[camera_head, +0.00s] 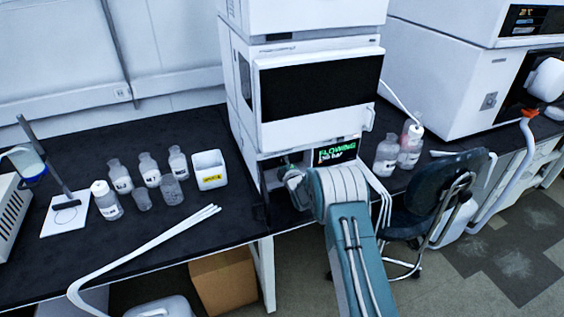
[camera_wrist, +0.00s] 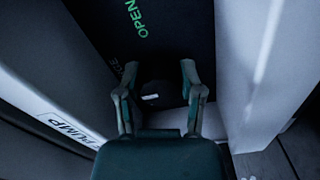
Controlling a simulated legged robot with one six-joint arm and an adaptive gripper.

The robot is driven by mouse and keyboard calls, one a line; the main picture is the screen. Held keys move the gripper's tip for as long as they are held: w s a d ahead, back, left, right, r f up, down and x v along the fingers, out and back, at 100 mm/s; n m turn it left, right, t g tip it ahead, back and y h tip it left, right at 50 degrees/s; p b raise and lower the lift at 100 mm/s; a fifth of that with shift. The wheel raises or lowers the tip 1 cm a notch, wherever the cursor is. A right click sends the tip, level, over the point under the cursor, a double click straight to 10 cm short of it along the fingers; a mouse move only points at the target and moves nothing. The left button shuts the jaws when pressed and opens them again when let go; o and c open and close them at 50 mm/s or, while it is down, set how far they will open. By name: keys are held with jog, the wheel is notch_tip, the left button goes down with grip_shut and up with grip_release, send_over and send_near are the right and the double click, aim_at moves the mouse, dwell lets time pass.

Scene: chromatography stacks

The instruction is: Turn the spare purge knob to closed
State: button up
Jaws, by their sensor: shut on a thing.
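A dark knob (camera_wrist: 152,96) with a small white mark sits on a black panel (camera_wrist: 128,28) in the wrist view. Green letters reading OPEN stand on the panel above it. My gripper (camera_wrist: 160,72) has one finger on each side of the knob and is shut on it. The knob's outline is dim against the dark panel, so its exact angle is hard to tell. In the head view my gripper (camera_head: 290,172) reaches into the low bay of the white instrument stack (camera_head: 290,60), and my arm hides most of the bay.
A small display (camera_head: 336,151) on the stack shows green FLOWING. Pale walls flank the panel closely; a PUMP label (camera_wrist: 70,130) is at left. Bottles (camera_head: 120,176) and a white container (camera_head: 209,169) stand left on the bench. A chair (camera_head: 440,195) stands at right.

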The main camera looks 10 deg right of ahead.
jog(key=shift+s+a+f, duration=0.1)
jog(key=shift+a+f, duration=0.1)
jog(key=o, duration=1.2)
jog(key=shift+a, duration=0.1)
jog(key=shift+c, duration=0.2)
jog(key=shift+r, duration=0.1)
jog(key=shift+s+d, duration=0.35)
jog(key=shift+s, duration=0.1)
jog(key=v, duration=1)
jog(key=shift+s, duration=0.4)
